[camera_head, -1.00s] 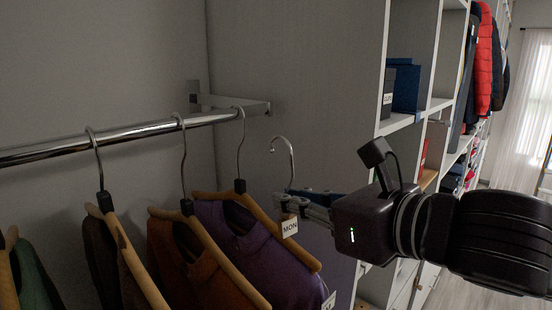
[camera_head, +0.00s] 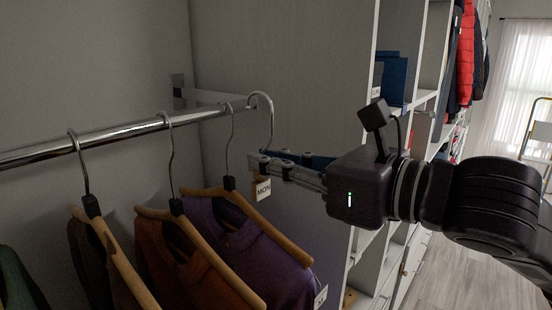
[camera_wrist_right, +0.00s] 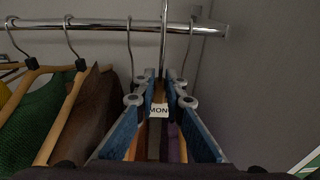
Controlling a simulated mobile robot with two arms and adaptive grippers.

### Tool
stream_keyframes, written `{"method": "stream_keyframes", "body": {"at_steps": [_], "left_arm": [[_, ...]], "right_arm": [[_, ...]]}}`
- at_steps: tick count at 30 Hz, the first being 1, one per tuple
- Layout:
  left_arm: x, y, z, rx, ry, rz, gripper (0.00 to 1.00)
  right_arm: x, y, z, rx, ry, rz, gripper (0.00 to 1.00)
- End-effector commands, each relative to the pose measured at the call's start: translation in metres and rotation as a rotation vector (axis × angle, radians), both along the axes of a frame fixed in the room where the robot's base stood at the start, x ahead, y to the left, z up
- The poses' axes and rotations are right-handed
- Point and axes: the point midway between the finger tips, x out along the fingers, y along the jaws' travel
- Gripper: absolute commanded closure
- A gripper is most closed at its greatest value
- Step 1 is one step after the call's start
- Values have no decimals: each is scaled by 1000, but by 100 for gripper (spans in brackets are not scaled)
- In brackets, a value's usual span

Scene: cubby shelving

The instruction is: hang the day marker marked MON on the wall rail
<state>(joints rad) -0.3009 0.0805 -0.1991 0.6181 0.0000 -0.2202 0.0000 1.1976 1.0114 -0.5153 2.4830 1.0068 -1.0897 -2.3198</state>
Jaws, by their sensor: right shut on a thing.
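The day marker's white MON tag (camera_head: 263,190) hangs at the tips of my right gripper (camera_head: 262,163), which is shut on the marker. Its steel hook (camera_head: 270,120) rises above the fingers, and its curved top overlaps the right end of the chrome wall rail (camera_head: 125,131) near the bracket. I cannot tell whether the hook bears on the rail. In the right wrist view the MON tag (camera_wrist_right: 158,110) shows between the blue fingers, and the hook's stem crosses in front of the rail (camera_wrist_right: 110,27). My left gripper is not in view.
Several wooden hangers with clothes hang on the rail; the nearest holds a purple garment (camera_head: 240,240) just left of and below the marker. The rail's end bracket (camera_head: 185,92) meets the wall. A cubby shelf (camera_head: 360,190) with a blue box (camera_head: 393,80) stands at right.

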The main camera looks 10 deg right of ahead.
Motion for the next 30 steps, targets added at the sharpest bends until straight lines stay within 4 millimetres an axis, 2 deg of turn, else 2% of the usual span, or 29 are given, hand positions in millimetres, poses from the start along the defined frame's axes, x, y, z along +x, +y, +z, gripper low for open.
{"method": "stream_keyframes", "body": {"at_steps": [6, 30], "left_arm": [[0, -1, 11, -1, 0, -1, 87], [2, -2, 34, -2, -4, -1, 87]], "right_arm": [[14, 11, 1, -1, 2, 1, 100], [67, 49, 1, 0, 2, 0, 100]]}}
